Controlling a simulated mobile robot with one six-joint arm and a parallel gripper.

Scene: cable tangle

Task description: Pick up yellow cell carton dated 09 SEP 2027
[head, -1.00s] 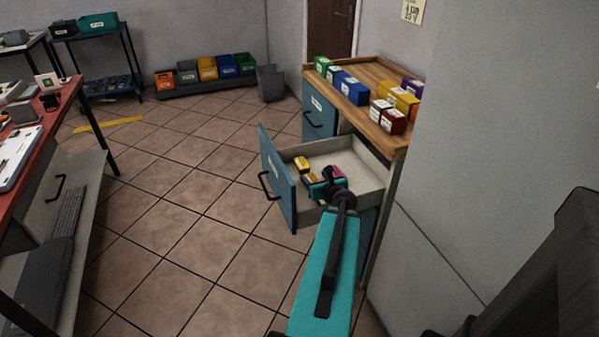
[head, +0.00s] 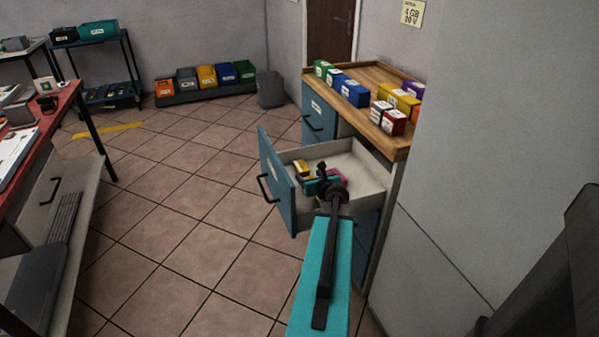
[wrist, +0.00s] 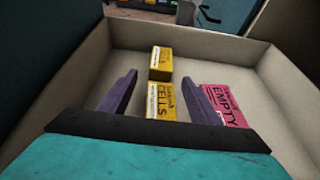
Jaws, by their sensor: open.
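In the wrist view a yellow carton (wrist: 162,100) marked CELLS lies in the open drawer, between and beyond my open fingertips. A second yellow carton (wrist: 160,63) lies just behind it. A pink carton (wrist: 224,105) marked EMPTY lies to the right, beside my right finger. The dates on the cartons are too small to read. My gripper (wrist: 158,92) is open and empty, pointing down into the drawer. In the head view my gripper (head: 328,183) hides part of the cartons; one yellow carton (head: 301,167) shows to its left.
The drawer (head: 370,172) has raised walls and a blue front (head: 277,180). Several coloured cartons stand on the wooden cabinet top (head: 372,72) above it. A grey wall (head: 450,150) stands close on the right. The tiled floor (head: 190,235) is clear to the left.

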